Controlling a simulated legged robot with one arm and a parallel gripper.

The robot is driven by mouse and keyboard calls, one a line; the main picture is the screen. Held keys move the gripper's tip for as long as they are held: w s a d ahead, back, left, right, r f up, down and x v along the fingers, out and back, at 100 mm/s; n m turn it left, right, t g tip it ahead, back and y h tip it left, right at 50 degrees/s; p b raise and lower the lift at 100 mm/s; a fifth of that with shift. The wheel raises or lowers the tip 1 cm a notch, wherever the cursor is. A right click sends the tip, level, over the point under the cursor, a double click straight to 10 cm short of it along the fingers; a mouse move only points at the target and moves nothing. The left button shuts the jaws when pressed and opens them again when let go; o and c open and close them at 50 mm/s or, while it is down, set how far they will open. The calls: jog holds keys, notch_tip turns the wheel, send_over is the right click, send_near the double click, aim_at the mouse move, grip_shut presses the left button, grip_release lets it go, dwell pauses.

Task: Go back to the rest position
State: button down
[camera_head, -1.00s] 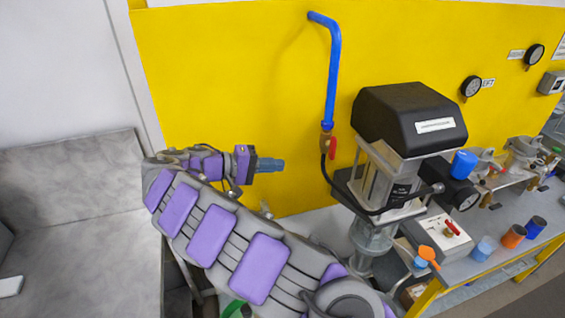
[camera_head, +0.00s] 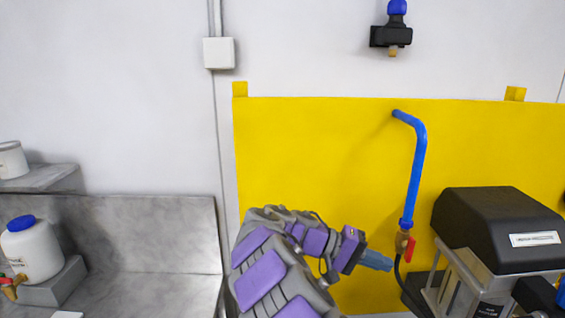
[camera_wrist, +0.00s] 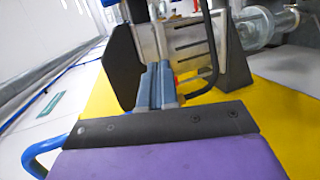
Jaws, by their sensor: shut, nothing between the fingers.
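My gripper (camera_head: 378,261) is at the end of my grey and purple arm, low in the middle of the head view. Its blue-grey fingers point right, toward the pipe valve, and hold nothing. In the wrist view the fingers (camera_wrist: 157,85) lie side by side, shut. Beyond them is the metal frame and dark housing of the machine. The machine (camera_head: 505,235) with the black cover stands to the right of my gripper in the head view, apart from it. Its lower part is cut off by the frame.
A blue pipe (camera_head: 419,165) with a red-handled valve (camera_head: 406,243) comes down the yellow panel (camera_head: 310,150) just right of my gripper. A white jug (camera_head: 34,250) with a blue cap stands on a grey bench at left. The space left of my arm is clear.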

jog(key=s+d+f+m+g+y+b, duration=0.15)
jog(key=s+y, duration=0.25)
jog(key=s, duration=0.6)
jog(key=s+d+f+t+y, duration=0.1)
jog(key=s+d+y, duration=0.15)
jog(key=s, duration=0.75)
jog(key=s+a+f+n+y+b, duration=0.1)
jog(key=s+a+f+y, duration=0.3)
jog(key=s+a+f, duration=0.1)
jog(key=s+a+f+n+t+y+b, duration=0.1)
jog(key=s+a+f+n+y, duration=0.1)
jog(key=s+a+f, duration=0.3)
jog(key=s+a+y, duration=0.1)
jog(key=s+a, duration=0.2)
jog(key=s, duration=0.2)
jog(key=shift+s+f+y, duration=0.3)
jog(key=shift+f+y, duration=0.05)
